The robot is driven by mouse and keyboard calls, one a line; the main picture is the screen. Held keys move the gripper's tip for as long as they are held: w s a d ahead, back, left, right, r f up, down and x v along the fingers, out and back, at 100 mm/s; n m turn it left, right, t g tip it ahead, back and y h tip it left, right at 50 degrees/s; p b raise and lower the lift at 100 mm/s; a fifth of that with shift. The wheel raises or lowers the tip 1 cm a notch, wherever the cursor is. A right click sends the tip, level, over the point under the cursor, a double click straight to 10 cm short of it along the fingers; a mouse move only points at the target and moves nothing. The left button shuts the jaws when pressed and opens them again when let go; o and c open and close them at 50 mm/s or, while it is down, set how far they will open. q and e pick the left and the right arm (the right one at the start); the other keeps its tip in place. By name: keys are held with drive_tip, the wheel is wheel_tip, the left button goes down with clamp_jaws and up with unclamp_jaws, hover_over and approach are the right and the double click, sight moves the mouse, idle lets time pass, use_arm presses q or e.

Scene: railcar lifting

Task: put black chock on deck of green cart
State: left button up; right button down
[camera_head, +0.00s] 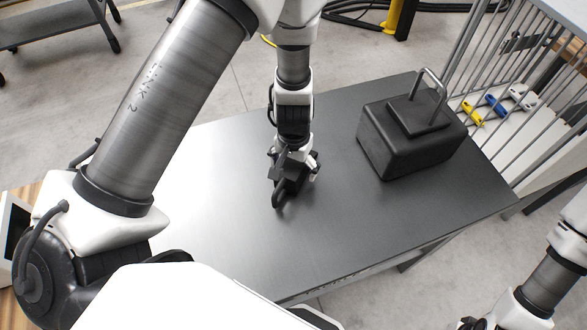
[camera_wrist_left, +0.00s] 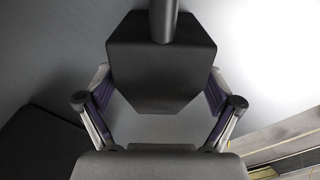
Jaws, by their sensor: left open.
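A small black chock (camera_wrist_left: 160,70) with a round post lies between the fingers of my left gripper (camera_wrist_left: 160,112) in the left wrist view. The fingers are spread to either side of it, and I cannot tell whether they touch it. In the head view my left gripper (camera_head: 285,182) points down just over the dark metal table (camera_head: 380,235). There the gripper largely hides the chock, and its dark parts blend with it. I see no green cart in either view. My right arm shows at the lower right; its fingers are not visible.
A large black block (camera_head: 400,145) with a metal handle (camera_head: 430,95) stands on the table right of my left gripper. A barred rack with blue and yellow items is beyond the table's right end. A grey cart (camera_head: 50,30) stands at the upper left. The front table top is clear.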

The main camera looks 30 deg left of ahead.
use_arm(q)
drive_tip(key=shift+s+r, duration=0.15)
drive_tip(key=shift+s+d+r, duration=0.1)
drive_tip(key=shift+s, duration=0.05)
drive_tip(key=c, duration=0.6)
clamp_jaws()
